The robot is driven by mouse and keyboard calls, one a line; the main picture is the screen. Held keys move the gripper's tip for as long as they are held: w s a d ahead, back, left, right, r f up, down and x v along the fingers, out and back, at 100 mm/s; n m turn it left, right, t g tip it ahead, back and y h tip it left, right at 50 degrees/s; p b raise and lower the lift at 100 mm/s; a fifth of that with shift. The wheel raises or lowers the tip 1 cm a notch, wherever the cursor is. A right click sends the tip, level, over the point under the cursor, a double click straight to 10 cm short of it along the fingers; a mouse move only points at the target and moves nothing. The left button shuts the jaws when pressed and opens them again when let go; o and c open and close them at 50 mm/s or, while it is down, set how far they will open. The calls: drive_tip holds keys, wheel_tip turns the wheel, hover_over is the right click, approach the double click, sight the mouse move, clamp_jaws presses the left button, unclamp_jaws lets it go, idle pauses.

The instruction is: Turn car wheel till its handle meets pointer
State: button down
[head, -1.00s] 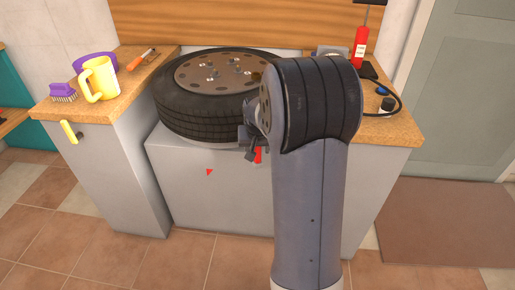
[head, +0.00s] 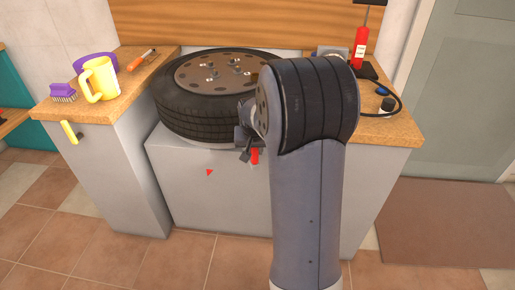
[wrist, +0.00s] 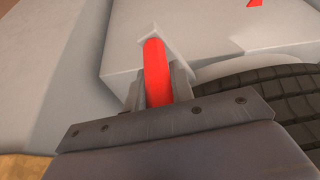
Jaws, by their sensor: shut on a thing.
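The car wheel (head: 210,128) lies flat on a grey cabinet, its perforated metal disc (head: 222,73) facing up. Its tread (wrist: 285,100) shows at the right of the wrist view. A red handle (head: 255,156) sticks out below the tyre's front edge; it also shows in the wrist view (wrist: 155,70). My gripper (head: 246,143) is shut on the red handle, with a jaw on each side of it in the wrist view (wrist: 158,88). The red triangular pointer (head: 210,172) is on the cabinet front, left of the handle and apart from it. My arm hides the wheel's right side.
A yellow mug (head: 101,79), a purple brush (head: 63,92) and a screwdriver (head: 141,60) lie on the left counter. The floor in front is clear.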

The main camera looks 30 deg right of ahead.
drive_tip(key=w+a+m, duration=0.1)
drive_tip(key=w+a, duration=0.1)
drive_tip(key=a, duration=0.5)
drive_tip(key=w+a+m, duration=0.1)
drive_tip(key=w+a, duration=0.2)
drive_tip(key=a, duration=0.5)
drive_tip(key=shift+w+h, duration=0.35)
drive_tip(key=shift+h, duration=0.05)
drive_tip(key=c, duration=1.2)
unclamp_jaws()
drive_tip(key=shift+r, duration=0.1)
drive_tip(key=p+v, duration=0.2)
drive_tip(key=v, duration=0.8)
drive_tip(key=shift+r, duration=0.35)
